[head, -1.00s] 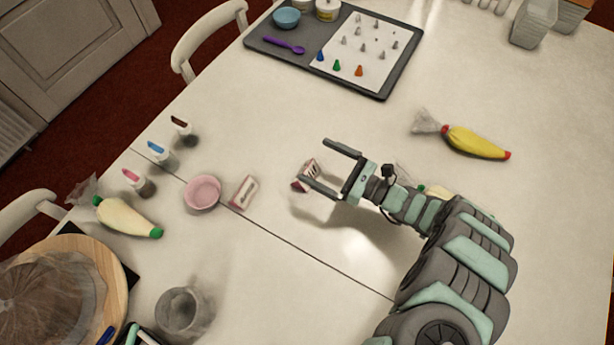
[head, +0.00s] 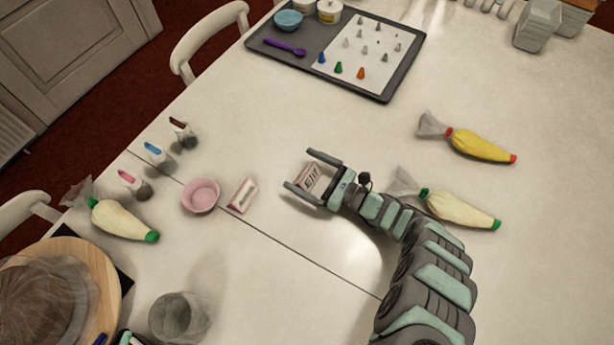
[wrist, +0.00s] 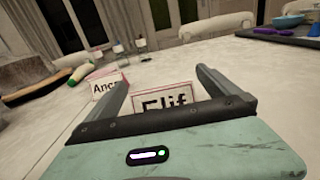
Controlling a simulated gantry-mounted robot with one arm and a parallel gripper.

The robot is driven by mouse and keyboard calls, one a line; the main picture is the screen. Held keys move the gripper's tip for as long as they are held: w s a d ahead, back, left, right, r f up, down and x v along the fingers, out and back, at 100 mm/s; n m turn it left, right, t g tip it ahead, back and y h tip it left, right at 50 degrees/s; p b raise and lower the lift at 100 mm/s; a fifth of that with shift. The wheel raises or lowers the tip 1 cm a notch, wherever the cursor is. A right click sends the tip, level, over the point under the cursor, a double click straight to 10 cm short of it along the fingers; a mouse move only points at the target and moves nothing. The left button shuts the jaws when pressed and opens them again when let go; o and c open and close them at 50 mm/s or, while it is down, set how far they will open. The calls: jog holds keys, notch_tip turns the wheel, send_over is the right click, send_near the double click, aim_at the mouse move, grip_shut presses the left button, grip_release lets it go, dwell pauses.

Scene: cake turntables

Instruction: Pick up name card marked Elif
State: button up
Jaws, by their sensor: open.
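The name card marked Elif (head: 310,177) is a small white card with a red border, standing on the table between the fingers of my gripper (head: 300,172). In the wrist view the Elif card (wrist: 163,102) shows between the two fingers, its lower part hidden by the gripper body. My gripper (wrist: 165,82) is open, with one finger on each side of the card. A second name card (head: 243,195) stands to the left, beside the pink bowl. In the wrist view this second card (wrist: 106,86) reads "Anc", partly hidden by the left finger.
The pink bowl (head: 200,195) and several small bottles (head: 158,154) stand to the left. Piping bags (head: 458,208) lie behind my gripper and at the upper right (head: 480,145). A grey tray (head: 275,33) lies at the top. The table between is clear.

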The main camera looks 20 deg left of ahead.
jog(key=a, duration=0.2)
jog(key=shift+w+a, duration=0.15)
jog(key=shift+a, duration=0.15)
jog(key=shift+d, duration=0.1)
jog(key=shift+c, duration=0.3)
jog(key=c, duration=1.3)
jog(key=shift+r, duration=0.1)
